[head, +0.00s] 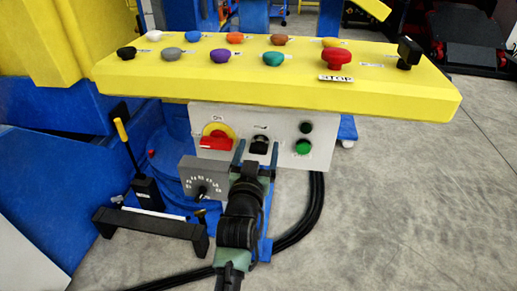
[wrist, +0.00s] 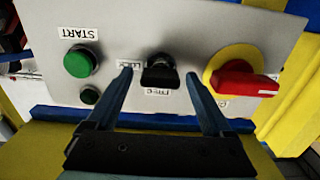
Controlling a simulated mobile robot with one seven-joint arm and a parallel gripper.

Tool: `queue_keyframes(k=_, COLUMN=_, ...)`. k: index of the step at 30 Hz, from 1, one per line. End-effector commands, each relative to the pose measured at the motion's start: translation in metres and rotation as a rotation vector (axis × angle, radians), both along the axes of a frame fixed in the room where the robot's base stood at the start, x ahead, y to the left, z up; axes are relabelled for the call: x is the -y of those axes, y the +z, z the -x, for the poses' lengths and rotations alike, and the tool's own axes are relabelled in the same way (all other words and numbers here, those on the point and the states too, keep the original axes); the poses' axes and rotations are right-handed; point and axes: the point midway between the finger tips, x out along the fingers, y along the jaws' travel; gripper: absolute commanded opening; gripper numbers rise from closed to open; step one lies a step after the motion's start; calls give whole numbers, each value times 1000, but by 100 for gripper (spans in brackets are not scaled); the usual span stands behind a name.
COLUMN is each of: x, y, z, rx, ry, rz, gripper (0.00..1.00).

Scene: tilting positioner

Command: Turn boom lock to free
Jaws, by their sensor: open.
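The boom lock is a black rotary knob (head: 259,144) in the middle of the grey control panel (head: 233,117). In the wrist view, which is upside down, the knob (wrist: 160,72) has one small label at its left and another below it, which seem to read lock and free. Which label the knob points to is hard to tell. My gripper (head: 257,152) is open in front of the panel. In the wrist view my gripper (wrist: 158,80) has one finger on each side of the knob, with gaps and no visible contact.
A red switch on a yellow disc (head: 216,137) and a green button (head: 303,147) flank the knob closely. A yellow console (head: 290,85) with coloured knobs and a red stop button (head: 336,59) overhangs the panel. A grey dial box (head: 203,176) sits lower left.

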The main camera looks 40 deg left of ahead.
Motion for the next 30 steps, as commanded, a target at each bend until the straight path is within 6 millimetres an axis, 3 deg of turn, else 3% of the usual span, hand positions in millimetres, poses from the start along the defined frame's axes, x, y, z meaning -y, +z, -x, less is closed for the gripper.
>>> queue_keyframes(k=12, x=-4, y=0, z=-6, rx=1, ry=0, rz=-1, gripper=85)
queue_keyframes(k=26, x=-3, y=0, z=-6, rx=0, ry=0, rz=0, gripper=2)
queue_keyframes(k=30, x=-3, y=0, z=-6, rx=2, ry=0, rz=3, gripper=0)
